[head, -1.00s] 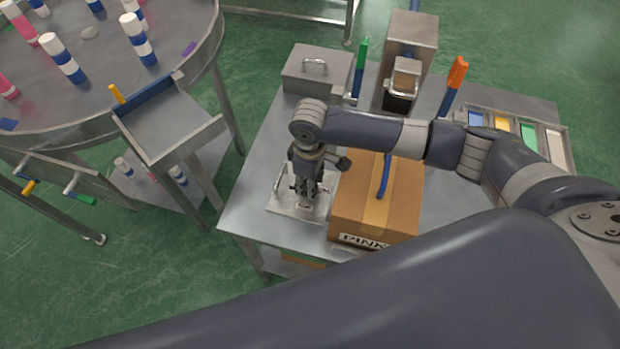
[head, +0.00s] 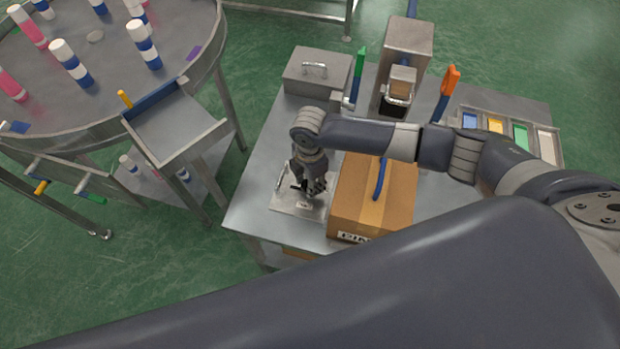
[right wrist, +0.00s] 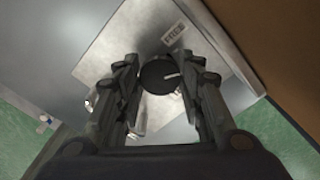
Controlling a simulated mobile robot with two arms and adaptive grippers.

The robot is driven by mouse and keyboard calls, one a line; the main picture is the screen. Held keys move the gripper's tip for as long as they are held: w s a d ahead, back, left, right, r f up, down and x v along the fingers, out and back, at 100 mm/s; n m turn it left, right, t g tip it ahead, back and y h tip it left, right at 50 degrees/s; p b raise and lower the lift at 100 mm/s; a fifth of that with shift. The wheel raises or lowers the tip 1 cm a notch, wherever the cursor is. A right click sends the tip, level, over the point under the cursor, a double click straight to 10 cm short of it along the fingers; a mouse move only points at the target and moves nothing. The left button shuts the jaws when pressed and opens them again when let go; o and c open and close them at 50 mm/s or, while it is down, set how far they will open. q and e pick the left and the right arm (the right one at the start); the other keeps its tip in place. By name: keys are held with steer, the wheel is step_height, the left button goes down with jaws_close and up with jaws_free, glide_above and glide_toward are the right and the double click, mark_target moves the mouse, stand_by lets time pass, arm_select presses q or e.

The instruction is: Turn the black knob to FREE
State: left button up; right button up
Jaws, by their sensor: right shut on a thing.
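The black knob (right wrist: 158,76) sits between the two fingers of my right gripper (right wrist: 159,82) in the right wrist view. My right gripper is shut on it. A white mark on the knob points right, slightly upward in that view. The FREE label (right wrist: 173,33) lies above and a little right of the knob on a light metal plate (right wrist: 130,35). In the head view my right gripper (head: 312,190) reaches down over the same plate (head: 287,203), and I cannot make out the knob there. My left gripper is not in view.
A cardboard box (head: 397,205) stands close to the right of the gripper on the metal table (head: 251,190). A metal box with a handle (head: 318,73), a green-topped lever (head: 360,64) and an orange-topped lever (head: 450,80) stand behind.

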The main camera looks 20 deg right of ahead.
steer(key=n, duration=0.5)
steer(key=shift+w+a+n, duration=0.1)
steer(key=shift+n, duration=0.2)
stand_by(0.4)
steer(key=o, duration=1.1)
steer(key=shift+c, duration=0.2)
step_height(320, 180, up, 12)
